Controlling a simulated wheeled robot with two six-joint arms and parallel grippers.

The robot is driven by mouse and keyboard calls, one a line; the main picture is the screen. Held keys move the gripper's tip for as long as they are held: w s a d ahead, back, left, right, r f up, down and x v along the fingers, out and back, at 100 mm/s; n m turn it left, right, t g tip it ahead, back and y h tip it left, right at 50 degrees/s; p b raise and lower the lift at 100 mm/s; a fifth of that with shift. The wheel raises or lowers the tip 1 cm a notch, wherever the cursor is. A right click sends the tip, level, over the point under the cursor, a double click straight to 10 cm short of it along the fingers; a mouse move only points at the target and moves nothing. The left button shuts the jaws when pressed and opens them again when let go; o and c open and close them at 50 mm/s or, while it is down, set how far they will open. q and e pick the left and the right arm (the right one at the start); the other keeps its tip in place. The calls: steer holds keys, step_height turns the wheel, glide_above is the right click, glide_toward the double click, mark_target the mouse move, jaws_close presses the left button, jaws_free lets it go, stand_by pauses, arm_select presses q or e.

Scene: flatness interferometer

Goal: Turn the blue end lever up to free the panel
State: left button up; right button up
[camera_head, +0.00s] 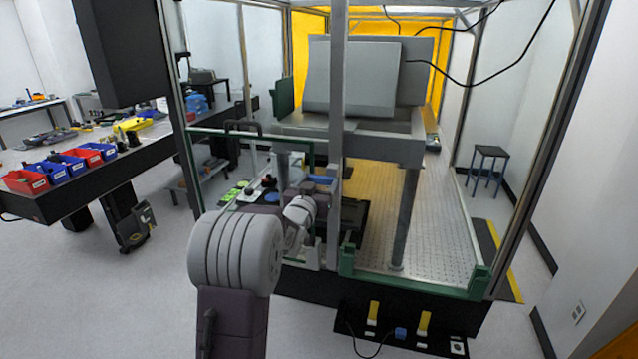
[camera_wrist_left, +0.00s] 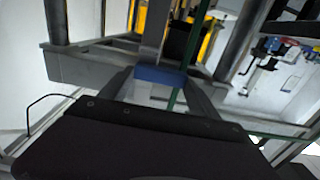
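A blue piece (camera_head: 321,180), which looks like the end lever, shows just past my left wrist in the head view, inside the framed enclosure. In the left wrist view the blue piece (camera_wrist_left: 160,76) lies level between the tips of two grey fingers. My left gripper (camera_wrist_left: 160,80) reaches it with a finger at each end. It fills the gap from tip to tip, but I cannot tell whether the fingers press on it. My left arm hides part of the area in the head view. I cannot make out the panel for certain. My right gripper is not in view.
A grey upright post (camera_head: 337,120) stands close to the blue piece. A green-edged frame (camera_head: 410,284) borders the perforated floor plate (camera_head: 435,210). A bench with red and blue bins (camera_head: 68,172) stands at left. A stool (camera_head: 487,165) stands at right.

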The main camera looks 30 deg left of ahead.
mark_target(333, 172)
arm_select(q)
steer(key=shift+f, duration=0.1)
steer(key=shift+d+m+b, duration=0.1)
steer(key=shift+m+b, duration=0.6)
steer(key=shift+b, duration=0.4)
steer(key=m+b, duration=0.6)
steer(key=d+r+m+b, duration=0.1)
steer(key=m+b, duration=0.2)
steer(key=shift+w+d, duration=0.1)
steer(key=shift+w, duration=0.1)
steer(key=m+b, duration=0.3)
steer(key=shift+d+r, duration=0.3)
steer(key=shift+d, duration=0.05)
steer(key=shift+w+d+r+m+b, duration=0.15)
steer(key=shift+m+b, duration=0.3)
steer(key=shift+m, duration=0.5)
steer(key=shift+d+f+m+b, duration=0.15)
steer(key=shift+m+b, duration=0.25)
steer(key=shift+m, duration=0.55)
steer(key=shift+d+r, duration=0.1)
steer(key=shift+r, duration=0.05)
steer(key=o, duration=1.4)
